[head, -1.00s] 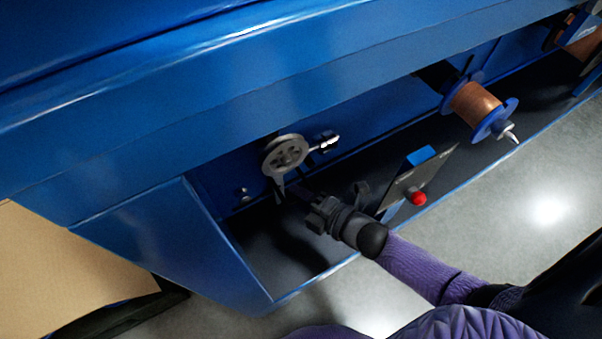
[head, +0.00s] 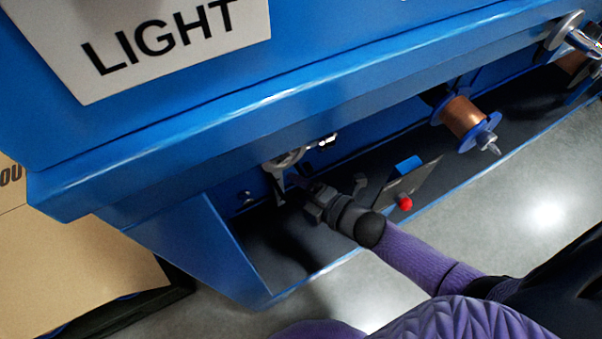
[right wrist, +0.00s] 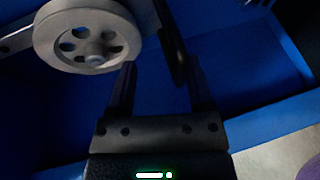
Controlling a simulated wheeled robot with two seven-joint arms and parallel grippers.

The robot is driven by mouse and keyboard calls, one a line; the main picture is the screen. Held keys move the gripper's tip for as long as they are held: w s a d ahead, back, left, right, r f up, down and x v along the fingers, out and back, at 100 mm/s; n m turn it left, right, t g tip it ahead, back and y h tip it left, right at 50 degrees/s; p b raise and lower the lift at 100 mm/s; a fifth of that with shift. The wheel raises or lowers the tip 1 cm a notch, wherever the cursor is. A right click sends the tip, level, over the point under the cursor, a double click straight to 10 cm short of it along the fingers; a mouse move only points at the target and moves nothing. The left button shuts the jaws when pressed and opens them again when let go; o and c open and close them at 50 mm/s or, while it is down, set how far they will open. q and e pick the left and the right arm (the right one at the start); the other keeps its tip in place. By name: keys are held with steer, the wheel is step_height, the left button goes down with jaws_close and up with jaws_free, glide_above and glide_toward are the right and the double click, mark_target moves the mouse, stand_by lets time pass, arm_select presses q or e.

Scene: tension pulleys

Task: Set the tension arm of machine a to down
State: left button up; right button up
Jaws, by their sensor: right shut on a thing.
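The blue machine's tension arm carries a grey pulley wheel (head: 286,160), partly hidden under the ledge in the head view. In the right wrist view the pulley (right wrist: 72,40) sits at upper left, with a light bar running off to its left. My right gripper (head: 294,193) is just below and right of the pulley, under the ledge. In the right wrist view its fingers (right wrist: 162,82) stand either side of a dark narrow part, with the wheel beside the left finger. The gripper is shut on the tension arm, though the contact is dark. My left gripper is not in view.
A copper spool (head: 463,116) with blue flanges is at the right. A tilted panel with a red button (head: 405,203) stands near my right forearm. The blue ledge (head: 200,140) overhangs the recess. A sign reading LIGHT (head: 170,45) is above; a cardboard box (head: 70,270) is at left.

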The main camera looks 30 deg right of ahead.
mark_target(277, 167)
step_height(277, 167, up, 4)
steer(key=shift+w+p, duration=0.1)
steer(key=shift+p, duration=0.9)
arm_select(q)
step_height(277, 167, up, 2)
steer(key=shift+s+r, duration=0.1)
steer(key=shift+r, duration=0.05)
arm_select(e)
steer(key=shift+f, duration=0.1)
arm_select(q)
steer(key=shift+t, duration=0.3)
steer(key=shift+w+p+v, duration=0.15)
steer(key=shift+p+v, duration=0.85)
steer(key=shift+p, duration=0.1)
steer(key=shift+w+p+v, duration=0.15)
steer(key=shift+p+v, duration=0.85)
steer(key=shift+p, duration=0.05)
arm_select(e)
steer(key=v, duration=1.1)
steer(key=shift+s, duration=0.25)
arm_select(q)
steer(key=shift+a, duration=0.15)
arm_select(e)
steer(key=shift+d, duration=0.1)
steer(key=shift+f, duration=0.1)
